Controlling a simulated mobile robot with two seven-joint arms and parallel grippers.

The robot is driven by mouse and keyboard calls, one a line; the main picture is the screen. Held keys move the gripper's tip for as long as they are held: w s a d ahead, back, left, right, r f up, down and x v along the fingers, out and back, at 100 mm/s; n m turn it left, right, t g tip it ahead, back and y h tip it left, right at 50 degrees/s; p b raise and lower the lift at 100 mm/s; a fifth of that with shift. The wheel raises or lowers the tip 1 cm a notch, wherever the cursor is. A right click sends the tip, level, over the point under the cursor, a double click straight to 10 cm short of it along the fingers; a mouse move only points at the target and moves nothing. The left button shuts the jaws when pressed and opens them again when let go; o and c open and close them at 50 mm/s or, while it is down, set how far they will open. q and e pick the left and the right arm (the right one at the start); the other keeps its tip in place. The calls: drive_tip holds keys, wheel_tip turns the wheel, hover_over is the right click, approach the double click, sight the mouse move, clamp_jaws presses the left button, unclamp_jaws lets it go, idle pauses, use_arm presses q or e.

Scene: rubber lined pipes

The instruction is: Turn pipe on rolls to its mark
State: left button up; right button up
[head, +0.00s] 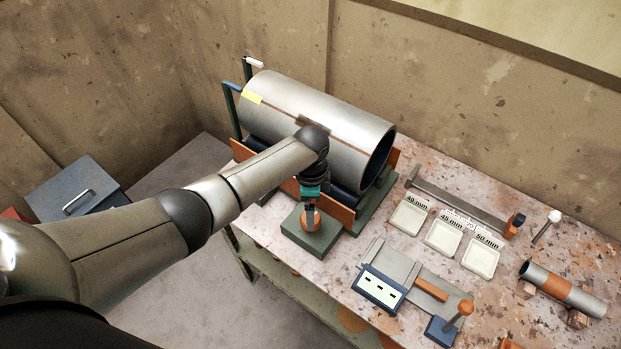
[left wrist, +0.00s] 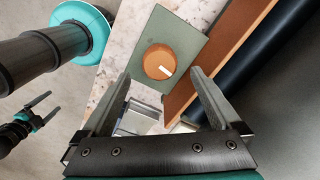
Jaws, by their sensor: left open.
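The big grey pipe (head: 300,103) lies in a stand with orange side plates (head: 333,208). A brown line runs along its upper side, and a yellow tag (head: 252,97) sits near its far left end. Its near end shows a dark lining. A green box with an orange knob (head: 310,224) stands in front of the stand. The knob (left wrist: 159,62) carries a short white mark in the left wrist view. My left gripper (left wrist: 162,74) is open, with its fingers on either side of the knob; contact is unclear. My right gripper (left wrist: 44,108) looks open and empty, off to the left in that view.
Three white trays (head: 443,238) labelled 40, 45 and 50 mm lie right of the stand. A blue panel (head: 380,288) and a stamp-like tool (head: 449,328) lie near the front edge.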

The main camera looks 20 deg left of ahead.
use_arm(q)
wheel_tip(320, 180, up, 11)
drive_tip(key=shift+p, duration=0.45)
drive_tip(key=shift+f, duration=0.15)
